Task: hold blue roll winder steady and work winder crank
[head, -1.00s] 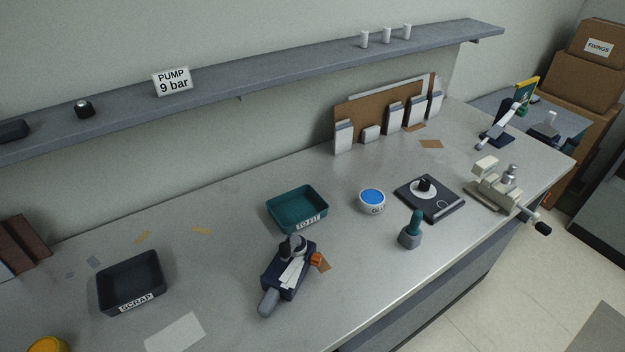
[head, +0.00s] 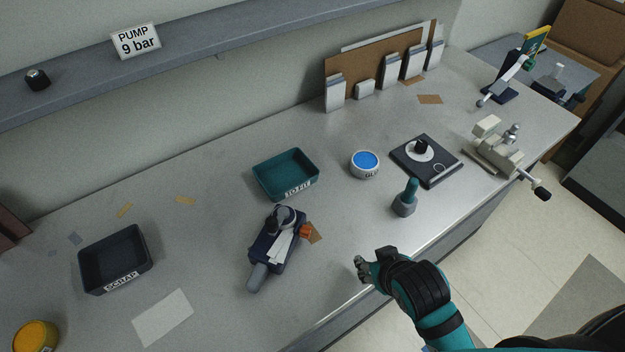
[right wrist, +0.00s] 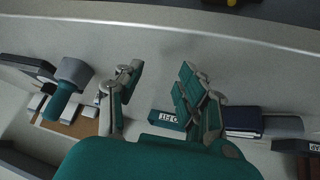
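A dark navy device (head: 268,250) with a grey handle, a rounded grey top, white strips and an orange part lies on the counter left of my right gripper. It may be the blue roll winder; no crank on it is clear. Part of a navy block (right wrist: 243,121) shows in the right wrist view. A cream device (head: 497,157) with a black-knobbed crank (head: 542,193) stands at the counter's right edge. My right gripper (head: 361,267) is at the counter's front edge, apart from everything. In the right wrist view its fingers (right wrist: 158,84) are spread and empty. My left gripper is not in view.
A teal tray (head: 256,182), a dark scrap tray (head: 82,276), a blue-topped round tub (head: 365,164), a teal-handled tool (head: 405,200) and a black plate (head: 450,172) stand on the counter. A shelf (head: 215,45) runs along the wall. Bare counter lies between the navy device and my right gripper.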

